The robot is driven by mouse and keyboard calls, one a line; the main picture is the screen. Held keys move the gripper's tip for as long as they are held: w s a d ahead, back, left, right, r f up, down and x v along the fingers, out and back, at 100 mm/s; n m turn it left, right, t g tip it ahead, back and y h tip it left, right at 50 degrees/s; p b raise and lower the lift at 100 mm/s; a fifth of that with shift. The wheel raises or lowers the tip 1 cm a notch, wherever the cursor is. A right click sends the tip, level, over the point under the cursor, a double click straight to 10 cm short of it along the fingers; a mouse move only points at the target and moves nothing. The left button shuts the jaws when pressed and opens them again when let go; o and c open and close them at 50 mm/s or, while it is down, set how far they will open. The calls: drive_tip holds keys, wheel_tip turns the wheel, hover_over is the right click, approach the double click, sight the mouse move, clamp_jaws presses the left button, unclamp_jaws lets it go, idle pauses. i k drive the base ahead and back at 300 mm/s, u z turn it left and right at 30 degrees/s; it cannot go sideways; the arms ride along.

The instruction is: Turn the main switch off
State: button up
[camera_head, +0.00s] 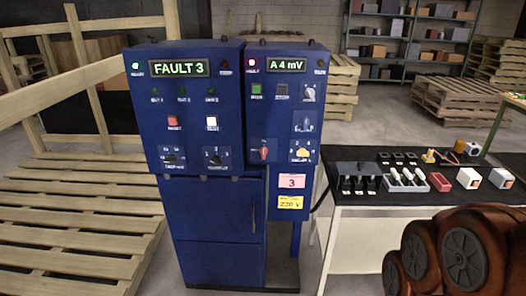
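A blue control cabinet (210,222) stands in the middle of the head view, with two panels on its upper part. A red rotary handle (264,152) sits at the lower left of the right panel and looks like the main switch. It stands about upright; its label is too small to read. My gripper is not in view. My reddish-brown arm links show at the lower right, well apart from the panels.
Right of the cabinet, a dark-topped table (420,202) holds a black block, a white tray (404,180), a red bin (439,181) and small boxes. Wooden pallets (70,225) lie at the left, more stand behind. Shelves (408,35) stand at the back right.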

sight(264, 150)
drive_tip(key=u, duration=1.9)
drive_tip(key=k, duration=0.35)
drive_tip(key=u, duration=0.4)
